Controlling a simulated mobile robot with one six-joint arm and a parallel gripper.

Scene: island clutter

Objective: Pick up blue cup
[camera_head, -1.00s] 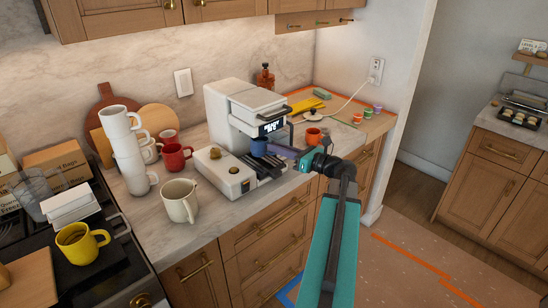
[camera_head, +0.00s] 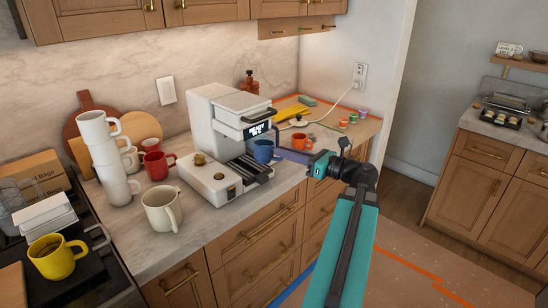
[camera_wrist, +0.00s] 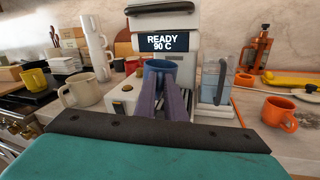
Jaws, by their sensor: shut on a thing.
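The blue cup (camera_head: 263,151) is at the front of the white coffee machine, under its display. In the wrist view the blue cup (camera_wrist: 160,70) is upright at the tips of my gripper's purple fingers. My gripper (camera_head: 287,153) reaches in from the right and is shut on the cup. In the wrist view my gripper (camera_wrist: 161,84) covers the lower front of the cup, so its base is hidden. I cannot tell whether the cup touches the drip tray.
The coffee machine (camera_head: 215,115) stands close behind and left of the cup. An orange cup (camera_head: 301,142) is to the right. A cream mug (camera_head: 162,208), a red mug (camera_head: 158,165) and stacked white cups (camera_head: 107,160) stand left. Open floor lies right of the counter.

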